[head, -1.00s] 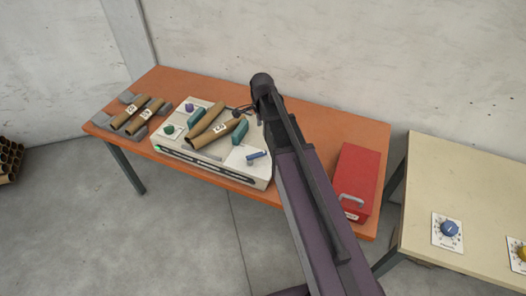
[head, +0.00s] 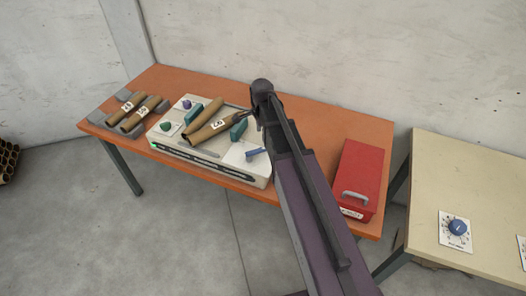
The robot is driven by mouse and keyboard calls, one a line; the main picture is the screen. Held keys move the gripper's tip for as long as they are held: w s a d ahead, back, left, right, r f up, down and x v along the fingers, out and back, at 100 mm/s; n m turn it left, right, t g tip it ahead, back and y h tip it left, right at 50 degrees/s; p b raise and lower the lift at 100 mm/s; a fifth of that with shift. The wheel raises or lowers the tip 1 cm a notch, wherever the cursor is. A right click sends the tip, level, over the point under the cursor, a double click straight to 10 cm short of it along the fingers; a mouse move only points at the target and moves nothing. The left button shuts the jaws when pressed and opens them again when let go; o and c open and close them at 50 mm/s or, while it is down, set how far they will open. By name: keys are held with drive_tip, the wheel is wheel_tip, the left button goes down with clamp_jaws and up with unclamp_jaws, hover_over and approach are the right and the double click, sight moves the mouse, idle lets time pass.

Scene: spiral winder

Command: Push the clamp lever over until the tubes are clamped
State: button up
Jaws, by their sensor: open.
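The winder (head: 163,142) is a pale box on the orange table, with two brown cardboard tubes (head: 204,112) lying side by side on top, one with a white label. Teal blocks (head: 239,129) stand at either side of the tubes. A blue lever (head: 256,153) sits on a white plate at the winder's right front; I take it for the clamp lever. My gripper (head: 256,116) is open, at the winder's back right edge, above and behind the lever and apart from it. My dark arm hides most of it.
A green knob (head: 166,126) and a purple knob (head: 186,104) are on the winder's left. More tubes (head: 140,113) lie on a grey holder at the table's left. A red box (head: 362,180) stands at the right. A beige table (head: 428,205) with a blue dial adjoins the right.

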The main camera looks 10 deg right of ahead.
sight(262, 149)
drive_tip(key=shift+f+b, duration=3.75)
drive_tip(key=shift+f, duration=0.35)
